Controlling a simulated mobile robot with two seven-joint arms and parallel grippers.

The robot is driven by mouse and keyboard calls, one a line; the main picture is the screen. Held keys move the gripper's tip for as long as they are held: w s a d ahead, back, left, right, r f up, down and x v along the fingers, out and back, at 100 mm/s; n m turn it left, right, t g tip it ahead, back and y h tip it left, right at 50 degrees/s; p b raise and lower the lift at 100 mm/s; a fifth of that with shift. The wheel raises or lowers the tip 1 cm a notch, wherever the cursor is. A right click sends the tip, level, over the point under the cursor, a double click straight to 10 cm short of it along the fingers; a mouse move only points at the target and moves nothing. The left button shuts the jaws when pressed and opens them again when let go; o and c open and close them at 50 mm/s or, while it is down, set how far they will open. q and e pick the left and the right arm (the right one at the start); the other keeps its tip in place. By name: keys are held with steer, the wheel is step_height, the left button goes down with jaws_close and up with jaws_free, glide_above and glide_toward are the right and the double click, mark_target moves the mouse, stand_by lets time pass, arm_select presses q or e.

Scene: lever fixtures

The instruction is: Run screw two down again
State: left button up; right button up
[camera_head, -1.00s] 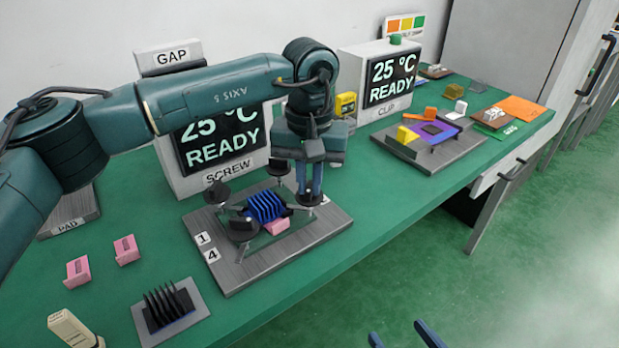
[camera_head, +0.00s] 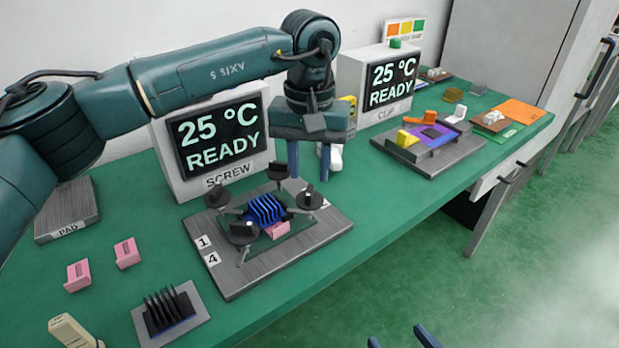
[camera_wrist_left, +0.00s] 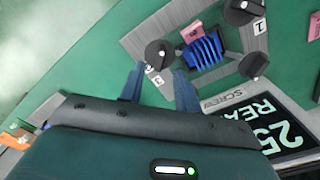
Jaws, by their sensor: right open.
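In the head view a blue finned heat sink (camera_head: 265,208) sits on the grey screw fixture (camera_head: 245,276), with black knobs around it. Labels 1 and 4 show on the left side; label 2 is not readable. By that order, screw two seems to be the back right knob (camera_head: 278,170). My left gripper (camera_head: 309,166) is open and empty, just right of that knob. Its separated fingers also show in the left wrist view (camera_wrist_left: 158,88), beside another knob (camera_wrist_left: 159,53). My right gripper (camera_head: 401,338) is open at the bottom edge, clear of the table.
The screw display (camera_head: 222,140) reads 25 °C READY behind the fixture. A pink block (camera_head: 277,229) lies against the heat sink. A black finned part (camera_head: 170,312) on a plate and two pink blocks stand left. The clip fixture (camera_head: 440,155) stands right.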

mark_target(310, 190)
arm_select(q)
step_height(310, 190, up, 9)
steer(key=shift+p, duration=0.45)
arm_select(e)
steer(key=shift+w+a+f, duration=0.1)
steer(key=shift+a+f, duration=0.1)
steer(key=shift+f, duration=0.05)
arm_select(q)
steer(key=shift+r, duration=0.1)
